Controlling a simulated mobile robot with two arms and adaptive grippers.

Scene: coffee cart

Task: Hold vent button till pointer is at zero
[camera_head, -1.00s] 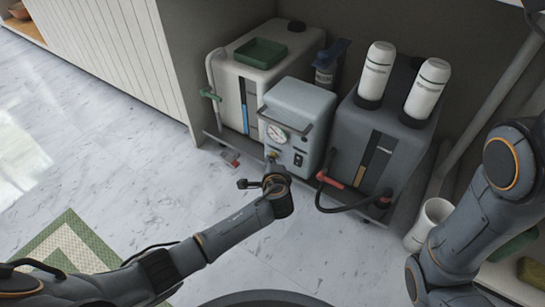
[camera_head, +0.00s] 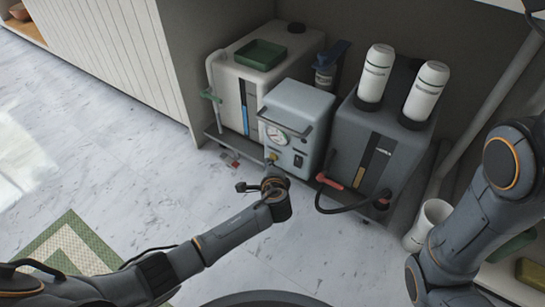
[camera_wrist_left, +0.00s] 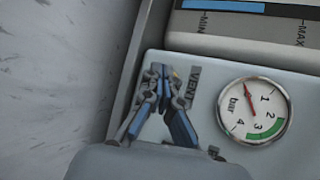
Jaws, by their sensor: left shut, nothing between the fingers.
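The grey-blue machine (camera_head: 302,100) stands low in the cart, with a round pressure gauge (camera_head: 277,135) on its front. In the left wrist view the gauge (camera_wrist_left: 253,110) reads in bar; its red pointer lies before the 1, about where zero falls, though no zero figure is readable. The VENT label (camera_wrist_left: 195,82) is beside my left gripper (camera_wrist_left: 166,74), whose fingers are shut and empty. A small brass-coloured part, likely the vent button (camera_wrist_left: 176,74), is mostly hidden at the fingertips; contact cannot be told. My left gripper (camera_head: 271,172) is in front of the machine. My right gripper is out of view.
A white tank (camera_head: 228,95) with a green tray (camera_head: 260,53) stands left of the machine. A dark grey unit (camera_head: 385,145) with two white bottles (camera_head: 376,75) stands right, its black hose (camera_head: 338,210) looping forward. The floor (camera_head: 120,130) at left is clear.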

